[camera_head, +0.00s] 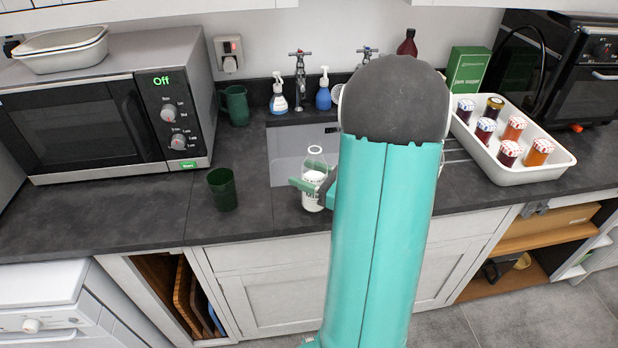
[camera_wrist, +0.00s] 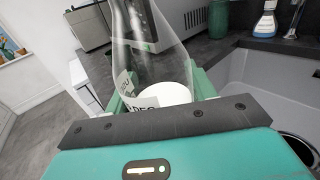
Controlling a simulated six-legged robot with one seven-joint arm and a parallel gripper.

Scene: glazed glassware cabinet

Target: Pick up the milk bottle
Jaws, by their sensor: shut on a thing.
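The milk bottle (camera_head: 313,192) is clear glass with a white lower part and dark lettering. It stands near the front edge of the dark worktop, in front of the sink, or just above it; I cannot tell which. My gripper (camera_head: 313,187) is shut on the bottle, with a green finger on either side of it. In the wrist view the bottle (camera_wrist: 150,50) fills the space between the fingers of my gripper (camera_wrist: 160,88) and leans slightly in the picture. My arm hides part of the sink in the head view.
A dark green tumbler (camera_head: 222,190) stands left of the bottle, near a microwave (camera_head: 100,100). The sink (camera_head: 290,160) lies behind, with taps (camera_head: 300,75) and soap bottles (camera_head: 323,92). A white tray (camera_head: 555,170) of several jars is at right. Worktop between tumbler and bottle is clear.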

